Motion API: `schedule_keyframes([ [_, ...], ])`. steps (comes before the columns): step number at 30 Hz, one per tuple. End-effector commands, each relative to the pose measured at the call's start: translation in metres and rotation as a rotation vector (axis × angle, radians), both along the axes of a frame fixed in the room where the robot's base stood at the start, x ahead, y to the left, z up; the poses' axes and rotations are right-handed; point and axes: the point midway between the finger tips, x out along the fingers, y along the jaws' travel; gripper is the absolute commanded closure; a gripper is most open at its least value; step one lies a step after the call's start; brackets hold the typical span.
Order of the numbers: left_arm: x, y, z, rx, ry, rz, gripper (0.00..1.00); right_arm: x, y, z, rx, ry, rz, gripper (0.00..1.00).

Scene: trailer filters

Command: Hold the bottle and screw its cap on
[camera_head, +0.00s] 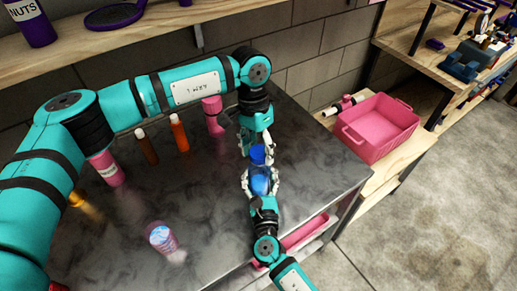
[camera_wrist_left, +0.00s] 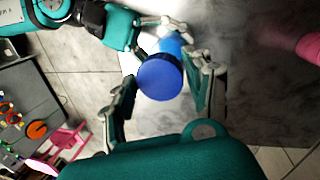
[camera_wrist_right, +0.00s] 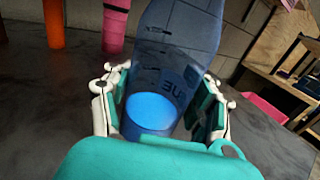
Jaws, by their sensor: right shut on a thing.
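The blue bottle (camera_head: 260,183) is in my right gripper (camera_head: 261,188), which is shut around its body. In the right wrist view the translucent bottle (camera_wrist_right: 182,40) stands between the fingers, and its top is cut off by the frame. The blue cap (camera_head: 257,154) is above the bottle, between the fingers of my left gripper (camera_head: 257,150). In the left wrist view the round cap (camera_wrist_left: 160,77) lies between the fingertips, with the bottle (camera_wrist_left: 172,45) behind it. I cannot tell whether the left fingers press on the cap or whether the cap touches the bottle's neck.
A brown bottle (camera_head: 147,147), an orange bottle (camera_head: 179,133) and pink bottles (camera_head: 107,169) (camera_head: 212,115) stand on the dark table (camera_head: 205,205). A clear cup-like container (camera_head: 161,238) is near the front. A pink crate (camera_head: 380,127) is to the right.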

Motion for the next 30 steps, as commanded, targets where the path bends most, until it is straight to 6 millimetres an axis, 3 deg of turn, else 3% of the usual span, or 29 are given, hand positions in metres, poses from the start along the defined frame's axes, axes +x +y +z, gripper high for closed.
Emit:
schedule_keyframes([
  [3,0.0,0.0,0.0,0.001,0.001,0.001,0.31,-0.001,0.0,-0.001,0.0,0.002,0.001,1.0],
  [12,0.0,0.0,0.001,0.001,0.001,0.002,0.31,-0.001,0.0,-0.001,-0.001,0.002,0.001,1.0],
  [23,0.0,0.0,0.041,0.001,0.001,0.001,0.31,0.0,0.0,-0.001,-0.001,0.002,0.0,1.0],
  [30,-0.001,0.001,0.044,0.002,0.002,0.002,0.31,0.0,0.0,-0.001,-0.001,0.002,0.0,1.0],
])
